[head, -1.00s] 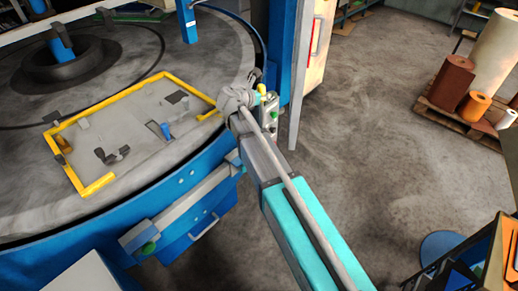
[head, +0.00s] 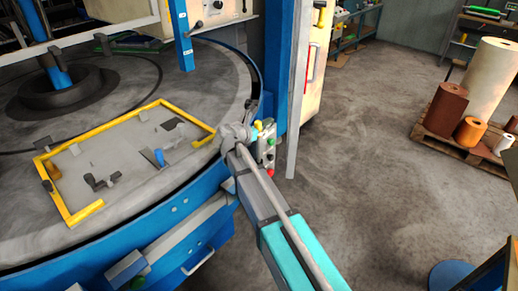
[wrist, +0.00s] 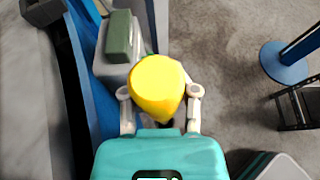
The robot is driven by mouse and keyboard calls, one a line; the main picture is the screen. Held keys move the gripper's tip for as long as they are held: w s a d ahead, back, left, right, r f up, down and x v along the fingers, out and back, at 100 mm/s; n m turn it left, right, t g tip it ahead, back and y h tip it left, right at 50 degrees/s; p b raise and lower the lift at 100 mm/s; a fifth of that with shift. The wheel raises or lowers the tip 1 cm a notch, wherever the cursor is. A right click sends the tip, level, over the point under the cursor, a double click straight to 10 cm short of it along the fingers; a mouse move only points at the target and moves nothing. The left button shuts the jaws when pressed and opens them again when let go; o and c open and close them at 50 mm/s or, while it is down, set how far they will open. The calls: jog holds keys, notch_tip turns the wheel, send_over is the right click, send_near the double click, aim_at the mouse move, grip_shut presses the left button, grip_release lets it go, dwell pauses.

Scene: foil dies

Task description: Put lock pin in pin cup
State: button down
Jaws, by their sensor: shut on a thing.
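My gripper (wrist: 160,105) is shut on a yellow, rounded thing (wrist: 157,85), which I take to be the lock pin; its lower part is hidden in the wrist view. I cannot make out a pin cup with certainty in either view.
A large round grey table (head: 205,85) bears a yellow-railed frame (head: 68,211) with small dark parts and a blue piece (head: 159,156). A control box (head: 267,148) stands by the wrist. A pallet (head: 445,141) with rolls is at right. The floor between is clear.

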jog(key=shift+f+b, duration=0.55)
jog(key=shift+f, duration=0.35)
jog(key=shift+f+b, duration=1.85)
jog(key=shift+f, duration=0.25)
jog(key=shift+c, duration=2)
grip_release()
jog(key=shift+r, duration=0.1)
jog(key=shift+r, duration=0.1)
jog(key=p+v, duration=0.4)
jog(key=v, duration=0.8)
jog(key=shift+p, duration=0.3)
